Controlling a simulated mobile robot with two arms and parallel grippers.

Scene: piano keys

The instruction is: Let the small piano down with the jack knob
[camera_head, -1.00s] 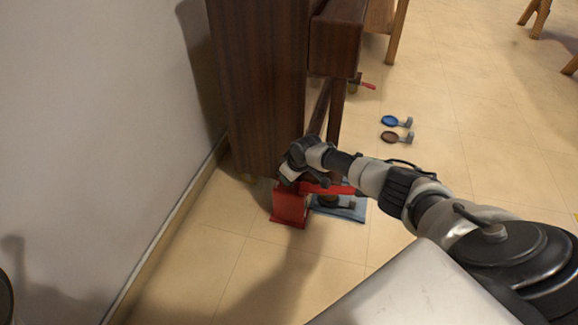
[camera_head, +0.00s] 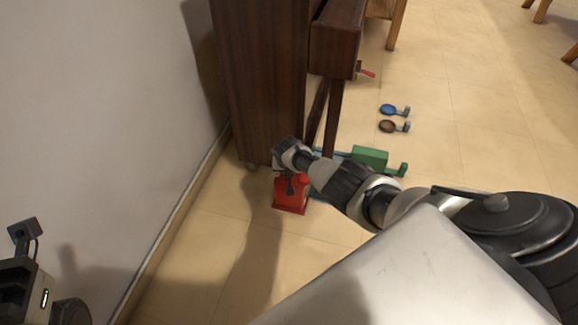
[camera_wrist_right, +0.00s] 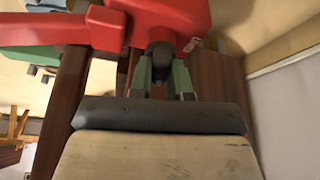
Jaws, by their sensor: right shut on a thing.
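The small piano (camera_head: 260,80) is dark brown wood and stands beside the wall in the head view. A red jack (camera_head: 291,196) is on the floor at its near lower end; the jack's body also fills the top of the right wrist view (camera_wrist_right: 170,18). My right gripper (camera_wrist_right: 161,80) is shut on the jack's dark round knob (camera_wrist_right: 160,52), with a finger on each side. In the head view my right wrist covers part of the jack, and the knob is hard to make out. My left arm shows at the lower left, but its fingertips are not visible.
A green block-shaped device (camera_head: 370,157) lies on the floor right of the piano leg. Blue (camera_head: 389,109) and brown (camera_head: 388,126) round pieces lie farther back. A red handle (camera_head: 367,73) sticks out near the far leg. The near floor is clear.

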